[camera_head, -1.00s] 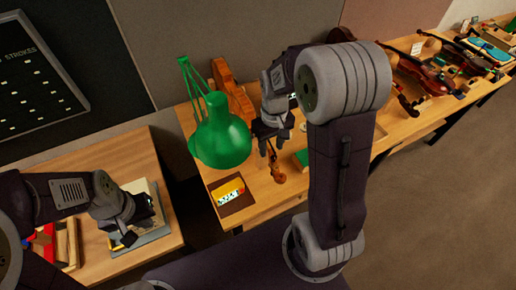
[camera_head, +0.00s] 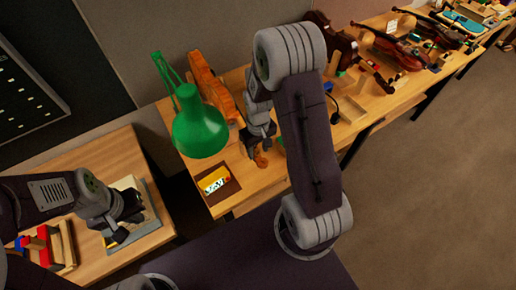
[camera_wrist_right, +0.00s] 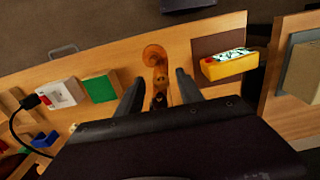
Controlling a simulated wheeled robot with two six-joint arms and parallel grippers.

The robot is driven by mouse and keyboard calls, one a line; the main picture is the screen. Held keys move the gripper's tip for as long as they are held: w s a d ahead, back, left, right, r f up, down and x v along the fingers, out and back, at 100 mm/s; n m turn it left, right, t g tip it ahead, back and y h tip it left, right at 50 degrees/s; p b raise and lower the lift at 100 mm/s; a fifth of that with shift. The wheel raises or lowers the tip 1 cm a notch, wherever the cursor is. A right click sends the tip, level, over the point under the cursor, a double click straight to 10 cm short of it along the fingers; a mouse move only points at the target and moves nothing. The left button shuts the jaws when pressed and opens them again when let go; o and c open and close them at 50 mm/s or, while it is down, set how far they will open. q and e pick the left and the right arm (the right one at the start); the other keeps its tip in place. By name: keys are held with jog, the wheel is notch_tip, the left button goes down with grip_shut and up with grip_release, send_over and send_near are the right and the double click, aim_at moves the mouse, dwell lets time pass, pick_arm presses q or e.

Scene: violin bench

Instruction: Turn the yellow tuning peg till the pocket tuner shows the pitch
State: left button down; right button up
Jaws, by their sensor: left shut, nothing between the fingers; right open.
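A brown violin scroll and pegbox (camera_wrist_right: 155,58) points up between the spread fingers of my right gripper (camera_wrist_right: 158,92) in the right wrist view. In the head view the scroll (camera_head: 261,160) shows just below my right gripper (camera_head: 260,145), which is open. Whether a finger touches the pegbox cannot be told. I cannot make out the yellow peg. A yellow box with a pale, speckled face (camera_wrist_right: 229,65) lies on a brown mat; it also shows in the head view (camera_head: 214,182). I cannot tell whether it is the tuner. My left gripper (camera_head: 128,216) is shut and empty at the left table.
A green lamp (camera_head: 200,128) stands close left of my right gripper, before an upright violin body (camera_head: 212,85). A green block (camera_wrist_right: 100,86) and a white box (camera_wrist_right: 60,93) with a black cable lie beside the scroll. More violins (camera_head: 396,52) lie further right.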

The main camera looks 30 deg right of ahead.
jog(key=shift+w+a, duration=0.1)
jog(key=shift+c, duration=0.3)
jog(key=shift+w, duration=0.1)
grip_shut()
jog(key=shift+m, duration=0.3)
jog(key=m, duration=0.3)
jog(key=shift+m, duration=2)
